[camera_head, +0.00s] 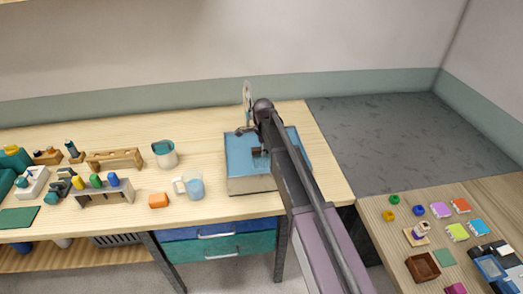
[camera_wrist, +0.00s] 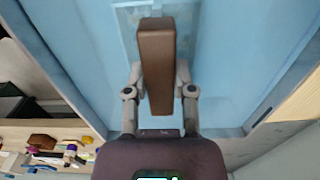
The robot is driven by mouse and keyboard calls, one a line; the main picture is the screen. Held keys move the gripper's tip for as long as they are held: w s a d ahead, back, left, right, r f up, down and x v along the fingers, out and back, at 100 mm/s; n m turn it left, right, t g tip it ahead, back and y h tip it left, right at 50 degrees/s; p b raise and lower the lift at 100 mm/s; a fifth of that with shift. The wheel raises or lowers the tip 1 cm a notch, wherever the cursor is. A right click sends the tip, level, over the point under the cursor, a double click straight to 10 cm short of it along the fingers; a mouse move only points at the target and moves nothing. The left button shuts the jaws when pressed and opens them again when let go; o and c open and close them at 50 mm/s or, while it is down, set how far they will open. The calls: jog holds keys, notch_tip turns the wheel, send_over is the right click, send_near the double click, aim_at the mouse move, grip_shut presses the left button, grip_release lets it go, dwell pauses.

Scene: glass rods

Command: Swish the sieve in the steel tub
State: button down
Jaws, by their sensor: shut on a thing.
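The steel tub (camera_head: 240,186) stands on the wooden bench and holds blue water; its wall also shows in the wrist view (camera_wrist: 262,117). My gripper (camera_wrist: 160,75) is shut on a brown handle (camera_wrist: 157,60), which I take to be the sieve's. In the head view, my gripper (camera_head: 256,141) is over the tub, and my arm hides the tub's right part. A thin, pale round thing (camera_head: 247,93) stands upright near the tub's back edge; it may be part of the sieve. I cannot tell whether the sieve touches the water.
A clear jug (camera_head: 194,188) with blue liquid and an orange block (camera_head: 158,200) are left of the tub. A beaker (camera_head: 164,155) and a wooden rack (camera_head: 114,159) are farther back. A lower table at right holds a brown tray (camera_head: 422,266) and several small coloured things.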

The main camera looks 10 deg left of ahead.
jog(key=shift+w+d, duration=0.3)
jog(key=shift+d, duration=0.7)
jog(key=shift+w+d, duration=0.25)
jog(key=shift+d, duration=0.7)
notch_tip(320, 180, up, 11)
jog(key=p, duration=1.1)
jog(key=shift+r, duration=0.1)
notch_tip(320, 180, up, 5)
jog(key=p, duration=0.5)
